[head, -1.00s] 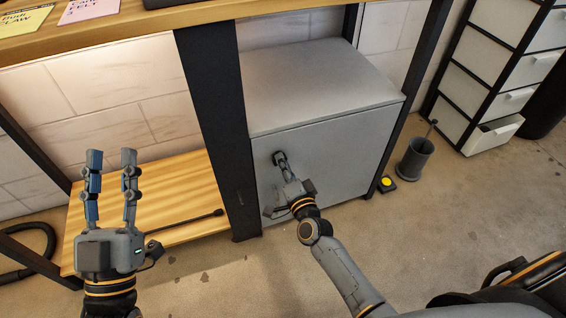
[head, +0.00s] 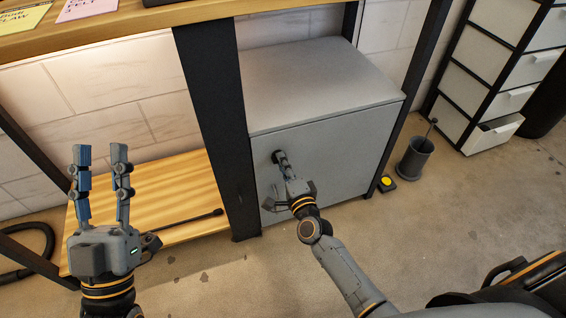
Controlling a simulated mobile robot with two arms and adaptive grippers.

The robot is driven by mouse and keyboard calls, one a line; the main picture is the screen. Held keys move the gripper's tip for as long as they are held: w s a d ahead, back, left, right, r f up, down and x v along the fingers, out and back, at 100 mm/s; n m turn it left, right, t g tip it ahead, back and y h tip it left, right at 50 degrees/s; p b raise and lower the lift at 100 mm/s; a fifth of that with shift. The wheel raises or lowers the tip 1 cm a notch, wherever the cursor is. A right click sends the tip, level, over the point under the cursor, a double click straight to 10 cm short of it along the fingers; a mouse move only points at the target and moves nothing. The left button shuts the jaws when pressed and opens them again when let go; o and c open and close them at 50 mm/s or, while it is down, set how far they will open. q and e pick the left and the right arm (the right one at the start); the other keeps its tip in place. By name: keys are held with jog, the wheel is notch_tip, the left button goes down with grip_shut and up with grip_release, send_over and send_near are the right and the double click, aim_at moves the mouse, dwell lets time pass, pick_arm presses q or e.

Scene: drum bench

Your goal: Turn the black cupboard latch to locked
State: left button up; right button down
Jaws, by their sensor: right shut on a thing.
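The grey cupboard (head: 345,150) stands under the bench with its door shut. The small black latch (head: 278,156) is at the upper left of the door. My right gripper (head: 282,164) is at the latch and shut on it; its fingers partly cover the latch, so its exact angle is hard to tell. My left gripper (head: 101,160) is open and empty, its two fingers pointing up in front of the wooden shelf.
A dark bin (head: 415,158) and a black box with a yellow button (head: 386,183) stand right of the cupboard. White drawers (head: 515,97), one partly open, stand further right.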

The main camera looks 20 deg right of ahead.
jog(key=c, duration=1.4)
grip_release()
jog(key=s, duration=1.2)
jog(key=shift+d, duration=0.25)
